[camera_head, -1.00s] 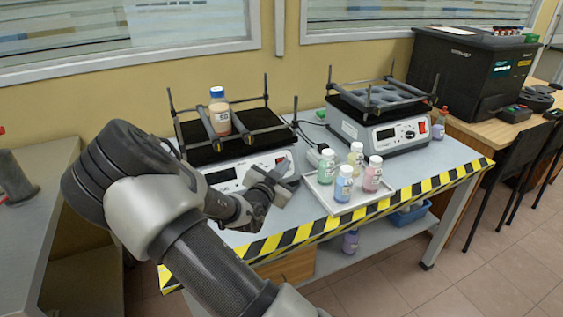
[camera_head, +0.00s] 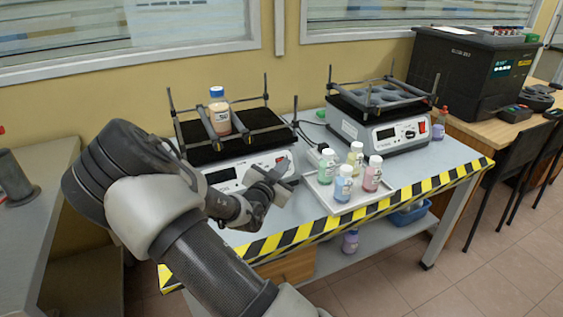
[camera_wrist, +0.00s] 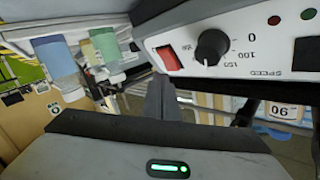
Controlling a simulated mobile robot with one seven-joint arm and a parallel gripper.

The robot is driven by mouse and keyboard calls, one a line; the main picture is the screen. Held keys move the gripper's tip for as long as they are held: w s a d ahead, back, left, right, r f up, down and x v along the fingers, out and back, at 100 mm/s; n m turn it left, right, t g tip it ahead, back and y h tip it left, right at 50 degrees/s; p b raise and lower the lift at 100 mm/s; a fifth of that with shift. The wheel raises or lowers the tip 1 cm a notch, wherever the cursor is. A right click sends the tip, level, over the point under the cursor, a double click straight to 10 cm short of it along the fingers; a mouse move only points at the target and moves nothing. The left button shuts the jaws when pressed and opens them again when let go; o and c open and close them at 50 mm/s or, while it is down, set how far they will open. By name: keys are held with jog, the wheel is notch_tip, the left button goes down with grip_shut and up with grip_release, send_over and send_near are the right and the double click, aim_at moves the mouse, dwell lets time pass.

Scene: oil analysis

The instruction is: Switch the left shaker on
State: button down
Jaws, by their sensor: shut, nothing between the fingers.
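The left shaker (camera_head: 212,178) stands on the grey bench, with a white front panel and a black platform on top. A tan bottle with a blue cap (camera_head: 219,113) stands upright on the platform between the bars. In the wrist view, the panel shows a red rocker switch (camera_wrist: 168,58) beside a black speed knob (camera_wrist: 211,47). My gripper (camera_head: 284,176) is in front of the panel's right part and partly hides it. In the wrist view, my gripper's fingers (camera_wrist: 160,90) are shut and empty, with tips just by the red switch. Whether they touch it I cannot tell.
A second shaker (camera_head: 385,132) stands to the right on the bench. A white tray (camera_head: 325,204) with several coloured bottles lies just right of my gripper. A black machine (camera_head: 460,70) stands at the far right. Yellow-black tape (camera_head: 300,234) marks the bench's front edge.

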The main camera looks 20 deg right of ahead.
jog(key=shift+w+f, duration=0.15)
jog(key=shift+w, duration=0.15)
